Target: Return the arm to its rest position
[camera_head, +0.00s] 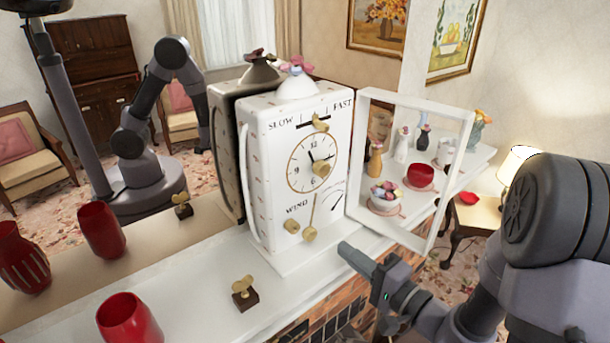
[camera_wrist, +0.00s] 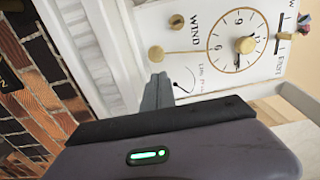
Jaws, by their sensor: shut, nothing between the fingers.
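My gripper (camera_head: 359,260) is shut and empty, just in front of the mantel edge and to the lower right of the white clock (camera_head: 291,195). In the wrist view the shut fingers (camera_wrist: 157,92) point toward the clock's lower face. The clock stands upright on the white mantel (camera_head: 200,277), and its framed glass door (camera_head: 437,215) is swung open to the right. Brass knobs and a pendulum show on its face. My arm (camera_head: 490,285) reaches in from the lower right.
A brass winding key on a dark block (camera_head: 244,293) lies on the mantel left of the clock. Red vases (camera_head: 128,320) stand at the left. Bowls and small vases stand behind the open door. A mirror behind the mantel reflects the room. Brick (camera_wrist: 30,90) lies below the mantel.

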